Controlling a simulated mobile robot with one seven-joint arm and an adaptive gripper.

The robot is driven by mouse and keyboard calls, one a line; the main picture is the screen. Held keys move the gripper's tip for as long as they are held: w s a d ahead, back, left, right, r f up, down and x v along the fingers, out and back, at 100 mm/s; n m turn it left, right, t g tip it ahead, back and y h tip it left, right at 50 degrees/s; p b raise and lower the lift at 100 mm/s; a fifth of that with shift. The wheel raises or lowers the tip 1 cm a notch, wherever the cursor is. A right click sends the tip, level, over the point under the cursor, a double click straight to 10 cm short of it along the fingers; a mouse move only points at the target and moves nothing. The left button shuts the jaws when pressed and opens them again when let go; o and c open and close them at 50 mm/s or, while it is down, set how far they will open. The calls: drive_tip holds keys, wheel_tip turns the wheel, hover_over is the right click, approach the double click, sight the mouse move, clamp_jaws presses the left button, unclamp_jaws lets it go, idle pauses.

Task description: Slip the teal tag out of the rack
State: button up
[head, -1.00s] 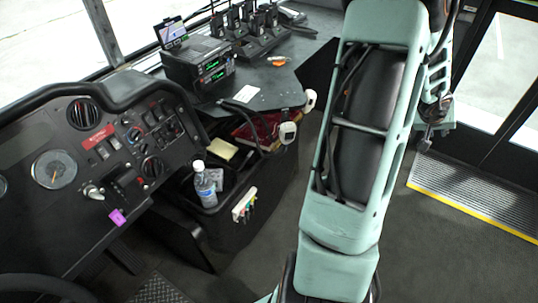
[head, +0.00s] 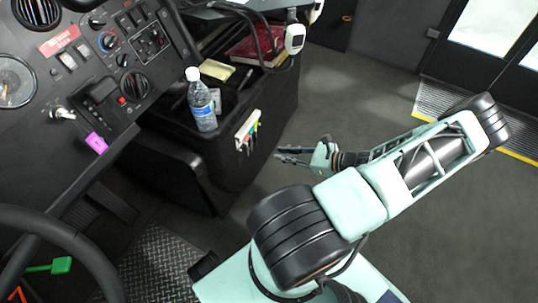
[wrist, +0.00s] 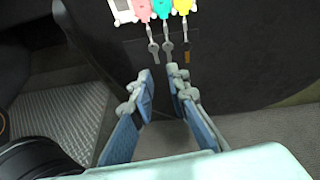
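The rack (head: 246,126) is a small white holder on the side of the dark console. It also shows at the top edge of the wrist view (wrist: 122,12). The teal tag (wrist: 162,9) hangs there between a pink tag (wrist: 142,9) and a yellow tag (wrist: 183,6), each with a key below it. The top of the teal tag is cut off by the wrist view's edge. My gripper (wrist: 160,82) is open and empty, below the hanging keys in the wrist view. In the head view my gripper (head: 278,155) is to the right of and lower than the rack.
A water bottle (head: 202,103) and a yellow pad (head: 217,69) sit in the console (head: 226,165). A handset (head: 294,38) hangs above right. A purple tag (head: 97,142) is on the dashboard, and a green tag (head: 62,265) is near the steering wheel (head: 88,248). Open floor lies right.

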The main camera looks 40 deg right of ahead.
sight(251, 138)
drive_tip(key=w+a+m+t+b, duration=0.1)
drive_tip(key=w+a+m+t, duration=0.1)
drive_tip(key=w, duration=0.8)
drive_tip(key=shift+w+a, duration=0.25)
drive_tip(key=shift+a, duration=0.5)
clamp_jaws()
